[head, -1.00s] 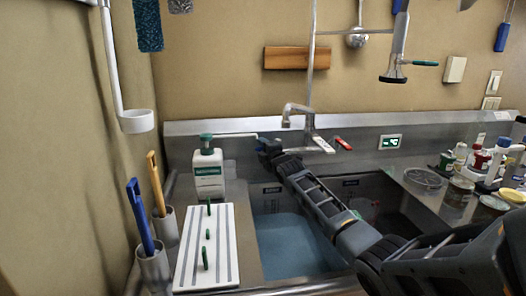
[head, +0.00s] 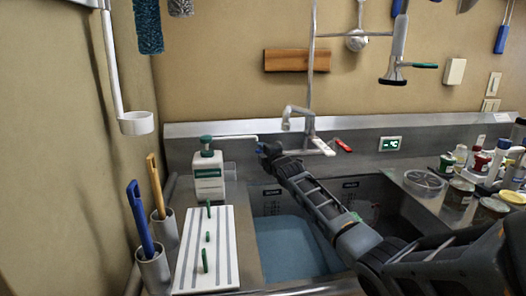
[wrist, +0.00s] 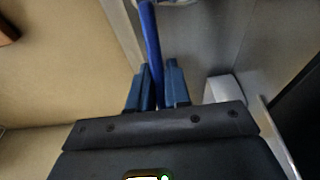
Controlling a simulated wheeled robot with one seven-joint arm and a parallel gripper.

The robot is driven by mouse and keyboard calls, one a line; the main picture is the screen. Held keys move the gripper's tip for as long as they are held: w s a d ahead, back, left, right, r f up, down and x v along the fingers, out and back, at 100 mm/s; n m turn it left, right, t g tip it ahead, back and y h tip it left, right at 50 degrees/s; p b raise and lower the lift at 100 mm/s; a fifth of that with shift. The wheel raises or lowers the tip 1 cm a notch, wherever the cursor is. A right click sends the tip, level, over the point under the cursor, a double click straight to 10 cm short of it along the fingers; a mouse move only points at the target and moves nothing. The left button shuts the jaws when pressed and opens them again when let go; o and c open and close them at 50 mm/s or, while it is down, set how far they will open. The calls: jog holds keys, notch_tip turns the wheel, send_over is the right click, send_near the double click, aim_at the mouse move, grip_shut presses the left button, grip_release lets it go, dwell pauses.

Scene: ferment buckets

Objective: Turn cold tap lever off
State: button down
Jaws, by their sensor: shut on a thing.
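The tap (head: 302,122) stands on the steel ledge behind the sink, with a red lever (head: 343,146) on its right and a white-and-red handle (head: 322,146) at its front. In the wrist view a long blue lever (wrist: 151,32) runs down between the two fingers of my gripper (wrist: 158,88), which is shut on it. In the head view my gripper (head: 268,150) is at the ledge, left of the tap. The blue lever is hidden there, so its link to the tap cannot be told.
A soap bottle (head: 208,178) stands left of my gripper. The sink (head: 272,200) holds bluish water beneath my arm. A white striped board (head: 222,262) with green pegs lies at the left. Jars (head: 459,192) crowd the right counter.

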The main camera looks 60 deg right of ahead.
jog(key=shift+r, duration=0.1)
jog(key=shift+r+n+t+y+b, duration=0.3)
jog(key=shift+y+b, duration=0.05)
jog(key=shift+y, duration=0.05)
jog(key=shift+s+r+n+t+y, duration=0.1)
jog(key=shift+r+n+t+y, duration=0.1)
jog(key=shift+n+t+y, duration=0.15)
jog(key=shift+s+a+n+t+y+b, duration=0.15)
jog(key=shift+s+n+t+y+b, duration=0.45)
jog(key=shift+y+b, duration=0.55)
jog(key=shift+s+f+n+y+b, duration=0.3)
jog(key=shift+f+n+b, duration=0.05)
jog(key=shift+b, duration=0.1)
jog(key=c, duration=1.2)
grip_release()
jog(key=shift+s+f, duration=0.1)
jog(key=shift+f, duration=0.05)
jog(key=shift+o, duration=0.2)
